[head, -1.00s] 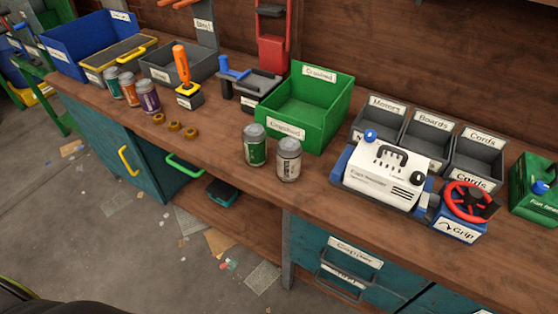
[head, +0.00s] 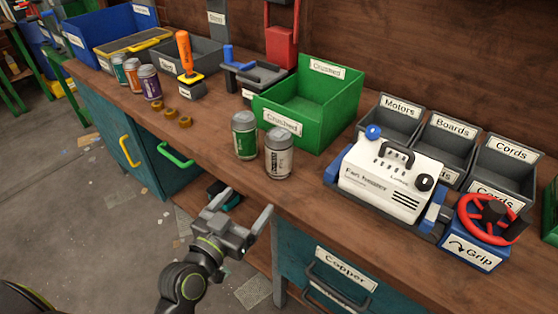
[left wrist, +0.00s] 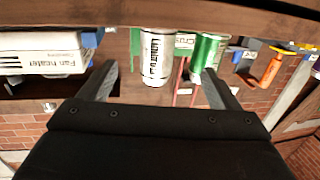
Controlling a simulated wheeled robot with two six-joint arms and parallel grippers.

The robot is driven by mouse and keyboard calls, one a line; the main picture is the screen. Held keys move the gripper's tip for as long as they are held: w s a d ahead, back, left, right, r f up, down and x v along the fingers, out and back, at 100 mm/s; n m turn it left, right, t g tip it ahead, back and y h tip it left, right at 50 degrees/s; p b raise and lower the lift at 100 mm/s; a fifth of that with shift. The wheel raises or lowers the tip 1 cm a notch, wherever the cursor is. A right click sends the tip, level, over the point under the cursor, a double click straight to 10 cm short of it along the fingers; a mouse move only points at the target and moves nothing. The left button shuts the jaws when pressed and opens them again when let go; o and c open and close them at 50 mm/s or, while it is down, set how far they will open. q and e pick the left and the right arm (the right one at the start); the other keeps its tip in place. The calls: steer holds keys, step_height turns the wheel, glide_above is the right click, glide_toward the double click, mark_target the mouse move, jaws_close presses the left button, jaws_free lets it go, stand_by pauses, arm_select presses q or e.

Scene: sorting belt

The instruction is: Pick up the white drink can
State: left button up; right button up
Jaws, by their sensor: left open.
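The white drink can (head: 278,154) stands upright on the wooden bench (head: 205,132) in the head view, close beside a green can (head: 244,136) on its left. My left gripper (head: 247,208) is in front of the bench's front edge, nearer the camera than the cans, open and empty. In the left wrist view, which looks upside down, the white can (left wrist: 157,58) and the green can (left wrist: 207,52) show ahead, between and beyond the open fingers (left wrist: 160,85). My right gripper is not in view.
A green "Crushed" bin (head: 312,105) stands behind the cans. A white fan heater (head: 388,180) and a red-wheeled grip device (head: 478,232) are to the right. Several other cans (head: 132,75) and some brass nuts (head: 178,116) sit to the left. Bench space in front of the cans is clear.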

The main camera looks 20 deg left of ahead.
mark_target(273, 166)
arm_select(q)
steer(key=w+p, duration=0.1)
steer(key=w, duration=0.2)
steer(key=w+d+r, duration=0.1)
steer(key=w, duration=0.3)
steer(key=w+d+p, duration=0.1)
steer(key=w, duration=0.3)
steer(key=shift+w+d+r+p, duration=0.1)
steer(key=shift+w+r+p, duration=0.05)
steer(key=shift+r+p, duration=0.15)
steer(key=shift+w+d+p, duration=0.25)
steer(key=shift+w+p, duration=0.05)
steer(key=shift+w, duration=1.1)
steer(key=shift+w+d+p, duration=0.2)
steer(key=shift+w+p, duration=0.05)
steer(key=shift+w, duration=1.15)
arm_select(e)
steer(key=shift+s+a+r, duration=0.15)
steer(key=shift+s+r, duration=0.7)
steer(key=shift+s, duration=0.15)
arm_select(q)
steer(key=c, duration=1)
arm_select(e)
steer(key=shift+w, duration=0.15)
